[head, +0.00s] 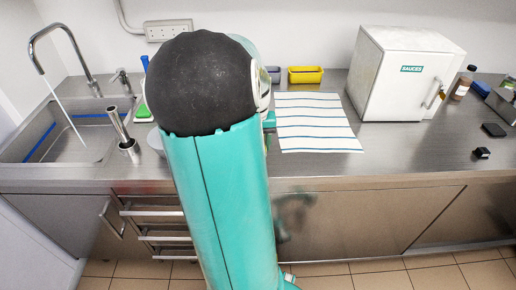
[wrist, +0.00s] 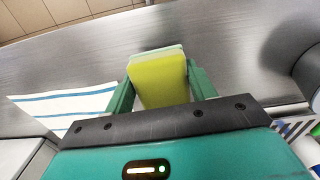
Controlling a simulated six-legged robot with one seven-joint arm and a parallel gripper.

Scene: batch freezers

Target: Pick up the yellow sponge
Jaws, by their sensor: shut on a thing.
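The yellow sponge (wrist: 160,90) is between the two green fingers of my gripper (wrist: 160,76) in the wrist view. The fingers press on its left and right sides. Its far end has a paler, greenish-white layer. Bare steel counter shows beyond it; I cannot tell whether the sponge touches the counter. In the head view my arm hides the sponge and most of my gripper; only a small teal part of the hand shows at the arm's right edge.
A striped cloth (head: 315,122) lies flat on the steel counter, right of my arm. A yellow container (head: 305,75) stands behind it. A white machine (head: 400,75) stands further right. A sink (head: 60,135) with a running tap is at left. Counter between cloth and front edge is clear.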

